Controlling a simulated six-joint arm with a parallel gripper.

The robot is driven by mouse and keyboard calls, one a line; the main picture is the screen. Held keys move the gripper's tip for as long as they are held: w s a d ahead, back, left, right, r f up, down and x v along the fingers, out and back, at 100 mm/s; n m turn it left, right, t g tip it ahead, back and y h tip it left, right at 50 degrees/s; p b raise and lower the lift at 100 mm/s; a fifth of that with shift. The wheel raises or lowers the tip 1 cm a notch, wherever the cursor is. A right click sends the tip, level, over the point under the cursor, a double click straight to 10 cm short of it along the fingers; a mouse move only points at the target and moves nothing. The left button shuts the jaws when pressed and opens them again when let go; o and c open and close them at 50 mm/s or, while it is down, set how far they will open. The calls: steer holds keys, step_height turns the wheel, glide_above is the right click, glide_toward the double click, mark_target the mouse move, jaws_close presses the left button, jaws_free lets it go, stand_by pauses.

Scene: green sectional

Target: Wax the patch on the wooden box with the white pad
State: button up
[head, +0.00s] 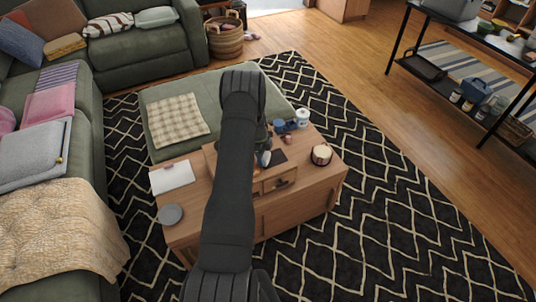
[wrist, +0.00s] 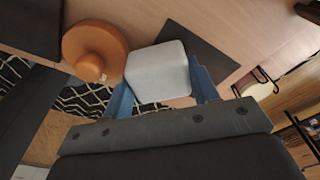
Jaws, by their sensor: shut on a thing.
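The wooden box (head: 258,188) stands on the low wooden table, with a dark handle on its front. The dark patch (head: 278,157) is on its top; the wrist view shows the patch as a dark square (wrist: 212,62). My gripper (wrist: 163,88) has its blue fingers shut on the white pad (wrist: 157,68), one finger at each side. The pad overlaps the patch's edge in the wrist view; I cannot tell whether it touches the surface. In the head view the pad (head: 265,159) shows beside the patch, and my arm hides part of the box.
A round orange-brown knobbed object (wrist: 92,45) is close beside the pad. On the table are a woven-looking pot (head: 321,155), blue cups (head: 280,126), a white container (head: 302,118), a white tablet-like slab (head: 172,177) and a grey disc (head: 170,214).

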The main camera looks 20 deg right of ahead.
steer(key=shift+a, duration=0.45)
steer(key=shift+w+f, duration=0.15)
steer(key=shift+w, duration=0.1)
steer(key=shift+d+f, duration=0.15)
steer(key=shift+d, duration=5.35)
steer(key=shift+a+f, duration=0.15)
steer(key=shift+a, duration=1.9)
steer(key=shift+a+f, duration=0.15)
steer(key=shift+a, duration=1.85)
steer(key=shift+s+a, duration=0.1)
steer(key=shift+a, duration=1.5)
steer(key=shift+d+r, duration=0.1)
steer(key=shift+r, duration=3.05)
steer(key=shift+r, duration=0.1)
